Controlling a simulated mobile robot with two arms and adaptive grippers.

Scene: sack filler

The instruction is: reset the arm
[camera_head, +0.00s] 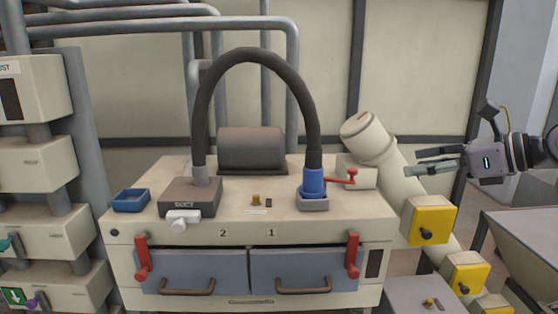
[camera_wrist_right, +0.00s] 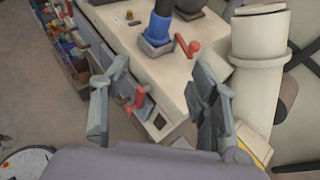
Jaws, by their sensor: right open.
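My right gripper (camera_head: 436,164) is in the air at the right of the head view, its arm coming in from the right edge. Its fingers point left, toward the large cream pipe (camera_head: 387,160). In the right wrist view the two fingers (camera_wrist_right: 158,112) stand wide apart with nothing between them. Below and beyond them the wrist view shows the cabinet corner, a red handle (camera_wrist_right: 136,99) and the blue hose fitting (camera_wrist_right: 158,28). My left gripper is in neither view.
A cream cabinet (camera_head: 250,231) stands in the middle with a black hose (camera_head: 258,57) arching over it. A red lever (camera_head: 342,180) sits beside the blue fitting. A blue tray (camera_head: 131,200) lies at its left. Yellow boxes (camera_head: 432,221) and a hopper (camera_head: 525,240) stand at the right.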

